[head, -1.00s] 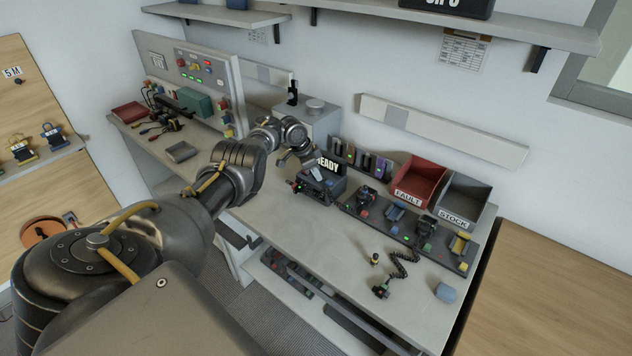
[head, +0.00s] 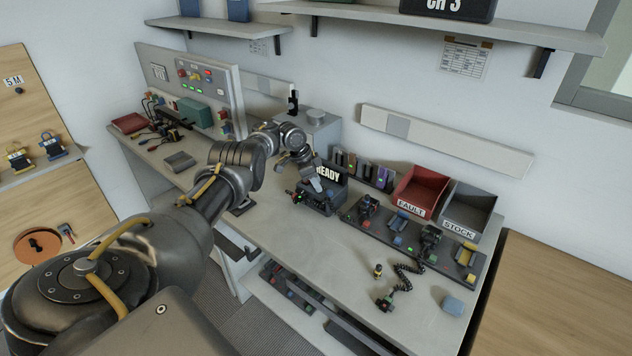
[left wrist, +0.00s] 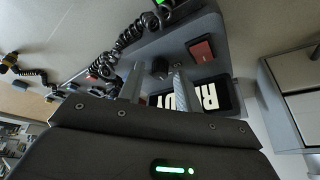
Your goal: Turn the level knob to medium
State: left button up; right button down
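A dark grey radio unit (head: 318,203) sits on the bench with a white-on-black READY display (head: 329,174). In the left wrist view the unit (left wrist: 222,30) shows a black knob (left wrist: 160,68), a red button (left wrist: 201,51) and part of the display (left wrist: 205,97). My left gripper (head: 317,184) is over the front of the unit. In the left wrist view its two fingers (left wrist: 157,74) are spread, with the black knob in the gap at the fingertips. I cannot tell if they touch it. The knob's markings are not readable. My right gripper is not in view.
A red FAULT bin (head: 418,190) and a grey STOCK bin (head: 467,212) stand to the right, behind a dark rack (head: 455,268) of small handsets. A coiled-cord microphone (head: 386,301) and a blue block (head: 452,306) lie in front.

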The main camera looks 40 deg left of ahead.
pick_arm(q)
jog(key=shift+o, duration=0.4)
jog(key=shift+s+a+r, duration=0.1)
jog(key=shift+r, duration=0.3)
jog(key=p+v, duration=0.1)
jog(key=v, duration=0.9)
jog(key=shift+f, duration=0.1)
